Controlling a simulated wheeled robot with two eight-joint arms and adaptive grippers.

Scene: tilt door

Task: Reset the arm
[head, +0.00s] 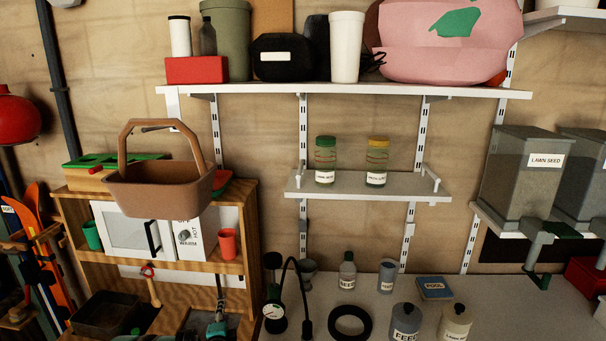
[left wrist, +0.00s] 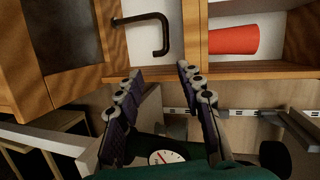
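My left gripper (head: 220,284) is low in the head view, in front of the wooden cabinet (head: 252,225). The left wrist view shows its two dark fingers (left wrist: 160,72) spread apart with nothing between them. A white microwave-like box (head: 122,228) with a black door handle (head: 152,236) sits on the cabinet's shelf, and its door looks shut. The handle also shows in the left wrist view (left wrist: 163,38), beyond the fingertips and apart from them. My right gripper is in neither view.
A red cup (head: 228,243) stands right of the box and a green cup (head: 92,236) left of it. A brown basket (head: 160,190) is in front of the cabinet top. A black lamp-like gooseneck (head: 304,285) and several bottles stand on the bench (head: 500,300) to the right.

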